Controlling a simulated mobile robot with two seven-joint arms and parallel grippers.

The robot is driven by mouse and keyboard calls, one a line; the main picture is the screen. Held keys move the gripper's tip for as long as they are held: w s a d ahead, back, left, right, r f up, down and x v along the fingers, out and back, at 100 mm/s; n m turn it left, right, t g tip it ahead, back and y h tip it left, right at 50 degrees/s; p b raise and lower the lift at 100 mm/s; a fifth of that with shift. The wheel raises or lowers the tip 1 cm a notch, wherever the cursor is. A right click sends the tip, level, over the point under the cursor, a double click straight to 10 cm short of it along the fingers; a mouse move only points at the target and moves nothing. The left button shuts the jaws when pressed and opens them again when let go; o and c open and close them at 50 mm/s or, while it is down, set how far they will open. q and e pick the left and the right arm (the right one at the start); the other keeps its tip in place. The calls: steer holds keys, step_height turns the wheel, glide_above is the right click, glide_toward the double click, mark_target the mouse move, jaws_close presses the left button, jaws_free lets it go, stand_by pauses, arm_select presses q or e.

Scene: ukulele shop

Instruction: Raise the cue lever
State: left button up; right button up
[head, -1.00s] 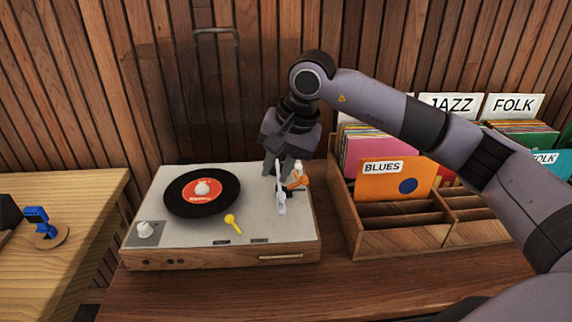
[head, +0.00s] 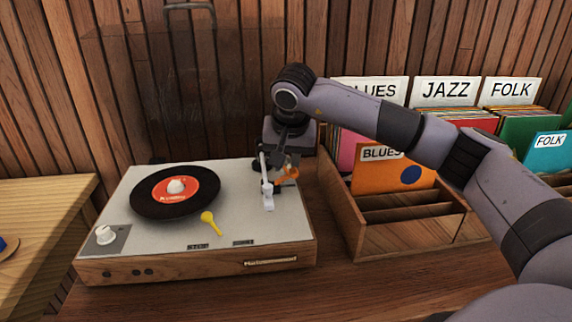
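The record player (head: 160,247) stands on the wooden counter with a black record (head: 150,204) on its platter. The white tonearm (head: 267,190) is at the right rear of the deck, off the record. A small orange lever (head: 289,173) sits just right of the tonearm's base, and a yellow lever (head: 209,220) lies at the front of the deck. I cannot tell for sure which is the cue lever. My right gripper (head: 279,163) points down behind the tonearm, close to the orange lever. Its fingertips are largely hidden, so contact and opening are unclear. My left gripper is out of view.
A wooden record crate (head: 402,238) with an orange Blues sleeve (head: 392,178) stands close to the right of the player. My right arm passes over it. A wooden table (head: 40,225) is at the left. The counter in front is clear.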

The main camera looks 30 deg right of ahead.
steer(key=shift+w+d+f, duration=0.1)
steer(key=shift+w+f, duration=0.1)
steer(key=shift+f, duration=0.25)
